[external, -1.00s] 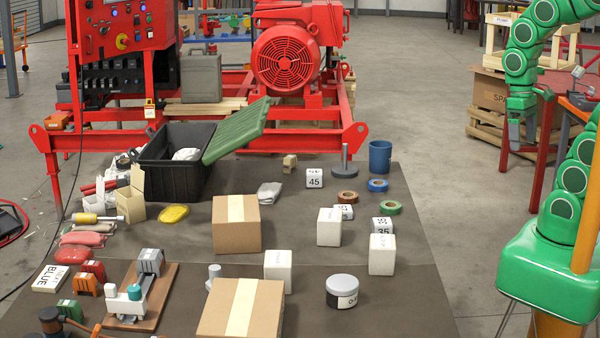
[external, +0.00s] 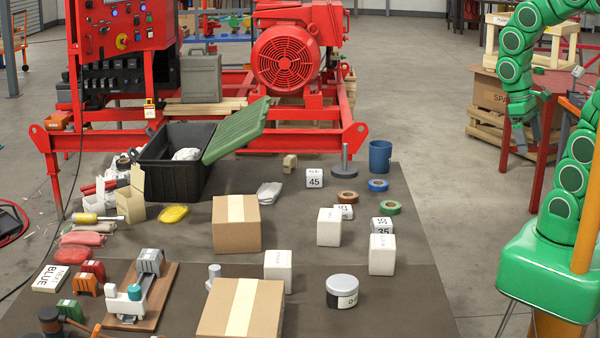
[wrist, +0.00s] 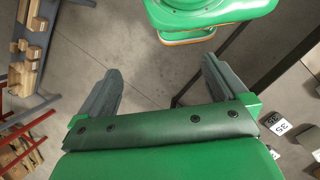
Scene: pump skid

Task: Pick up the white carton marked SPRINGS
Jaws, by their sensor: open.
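Three white cartons stand upright on the dark mat in the external view: one in the middle (external: 329,228), one at the right (external: 382,256) and one nearer the front (external: 278,268). Their markings are too small to read, so I cannot tell which says SPRINGS. My gripper (external: 526,146) hangs at the upper right, off the mat and well away from the cartons. In the wrist view my gripper (wrist: 160,88) has its two fingers wide apart, with only bare floor between them.
White blocks marked 35 (external: 382,225) and 45 (external: 314,178), tape rolls, a blue cup (external: 380,157) and a grey jar (external: 342,291) stand near the cartons. Two brown boxes (external: 237,236) are to the left. A red table (external: 556,84) is behind my gripper.

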